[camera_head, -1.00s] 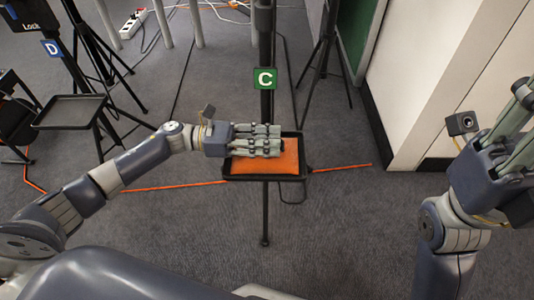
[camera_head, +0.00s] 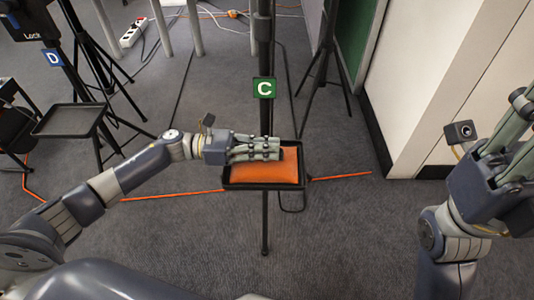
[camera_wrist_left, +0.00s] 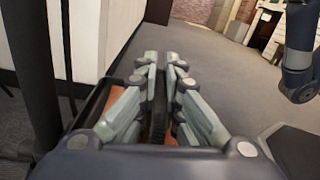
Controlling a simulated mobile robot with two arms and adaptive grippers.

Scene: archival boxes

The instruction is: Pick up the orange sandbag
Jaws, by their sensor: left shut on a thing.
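The orange sandbag (camera_head: 270,172) lies in a small black tray (camera_head: 263,187) on the stand marked C. My left gripper (camera_head: 276,151) reaches over the tray from the left, its fingers lying across the far part of the bag. It is shut on a dark part of the bag, probably its strap, which shows between the fingers in the left wrist view (camera_wrist_left: 158,108). The fingers hide part of the bag. The bag appears still in the tray. My right gripper (camera_head: 515,140) is at the right edge, away from the tray, with its fingertips cut off.
The C sign (camera_head: 263,88) and stand pole rise just behind the tray. An empty black tray (camera_head: 69,116) stands at the left near the D sign (camera_head: 53,57). A white wall (camera_head: 432,80) is at the right. Cables and a power strip (camera_head: 132,30) lie on the floor behind.

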